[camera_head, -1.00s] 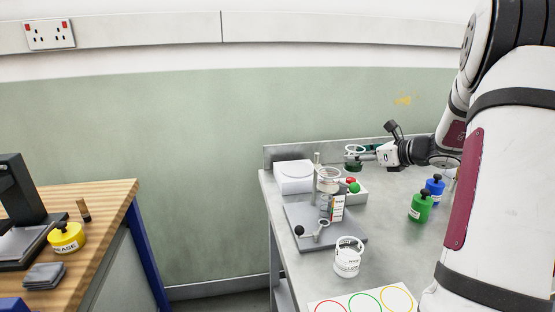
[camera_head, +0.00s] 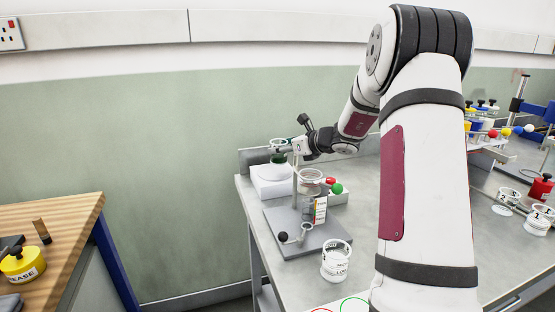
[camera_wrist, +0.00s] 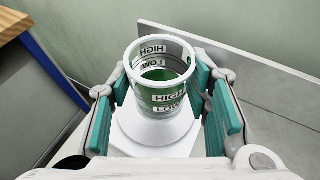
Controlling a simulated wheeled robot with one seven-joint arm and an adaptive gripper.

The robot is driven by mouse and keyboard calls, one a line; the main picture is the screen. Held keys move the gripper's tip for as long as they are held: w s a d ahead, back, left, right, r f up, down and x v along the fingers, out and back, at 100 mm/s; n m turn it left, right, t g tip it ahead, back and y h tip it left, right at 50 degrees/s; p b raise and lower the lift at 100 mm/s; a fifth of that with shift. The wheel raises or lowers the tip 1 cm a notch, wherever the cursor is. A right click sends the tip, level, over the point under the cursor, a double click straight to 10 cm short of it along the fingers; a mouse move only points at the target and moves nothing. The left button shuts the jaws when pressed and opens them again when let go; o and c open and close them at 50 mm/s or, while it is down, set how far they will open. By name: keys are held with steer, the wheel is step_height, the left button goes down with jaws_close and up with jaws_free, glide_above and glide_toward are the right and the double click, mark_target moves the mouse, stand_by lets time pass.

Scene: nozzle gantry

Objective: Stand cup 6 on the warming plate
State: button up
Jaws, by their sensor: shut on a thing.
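A clear cup with green contents and HIGH and LOW marks is in my gripper (camera_head: 287,149). The cup (camera_head: 277,157) is upright at the back left corner of the bench, and its number cannot be read. In the wrist view, the teal finger pads of my gripper (camera_wrist: 160,88) are on either side of the cup (camera_wrist: 157,97). The warming plate, a white box (camera_head: 270,189), is under the cup. Its round white top (camera_wrist: 130,140) shows around the cup's base in the wrist view. I cannot tell whether the base touches it.
A grey stand (camera_head: 285,238) with a clear vessel is in front of the plate. A low back edge borders the bench.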

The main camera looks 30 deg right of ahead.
mark_target(284, 157)
steer(key=shift+w+a, duration=0.35)
steer(key=shift+w, duration=0.15)
steer(key=shift+w+f+b, duration=0.15)
steer(key=shift+f+b, duration=0.25)
steer(key=shift+f, duration=1.4)
steer(key=shift+f, duration=0.1)
steer(key=shift+f, duration=0.1)
steer(key=o, duration=1.3)
